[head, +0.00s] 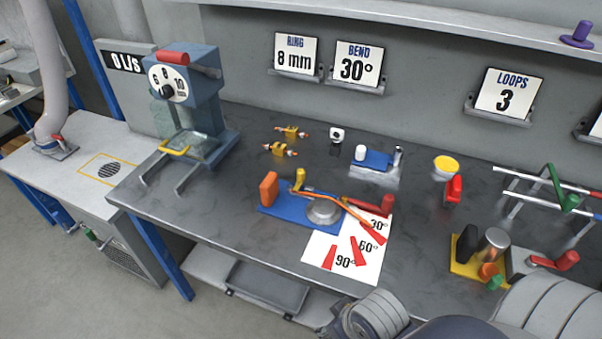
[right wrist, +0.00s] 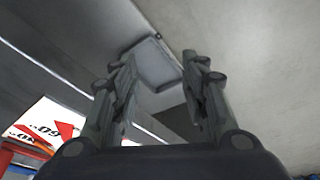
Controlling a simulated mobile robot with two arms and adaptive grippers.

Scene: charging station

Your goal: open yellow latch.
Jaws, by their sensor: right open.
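A yellow latch-like bar (head: 175,147) sits low on the front of the blue machine (head: 200,90) at the back left of the bench, by a clear guard. It looks down across the front; whether it is latched cannot be told. The machine has a round dial (head: 167,90) and a red top handle (head: 174,58). My right gripper (right wrist: 160,95) is open and empty in the right wrist view, with no yellow latch between its fingers. My right gripper's fingers are not visible in the head view, where only grey arm parts show at the bottom right. My left gripper is not in view.
A yellow-based fixture (head: 465,268) and rails (head: 530,185) stand right. A grey tray (head: 265,288) is below the bench.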

